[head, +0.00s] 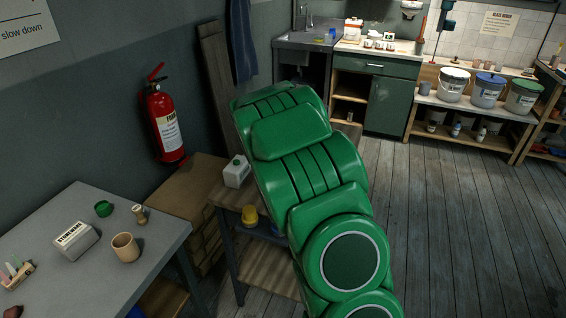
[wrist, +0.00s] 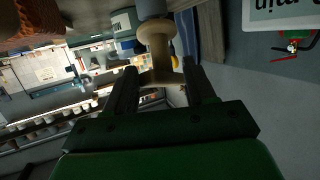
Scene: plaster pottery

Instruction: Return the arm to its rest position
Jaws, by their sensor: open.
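My gripper (wrist: 159,68) shows in the wrist view with its two dark fingers apart. A turned wooden piece (wrist: 156,38) with a rounded knob and a wider flange appears between and beyond the fingertips. I cannot tell whether the fingers touch it. In the head view my green arm stretches from the lower right up to the middle, and it hides my gripper.
A grey table (head: 75,225) at left holds a tan cup (head: 125,247), a labelled block (head: 74,241) and a small wooden stamp (head: 140,213). A low wooden stand (head: 262,273) is beside my arm. A fire extinguisher (head: 164,120) hangs on the wall. The right floor is clear.

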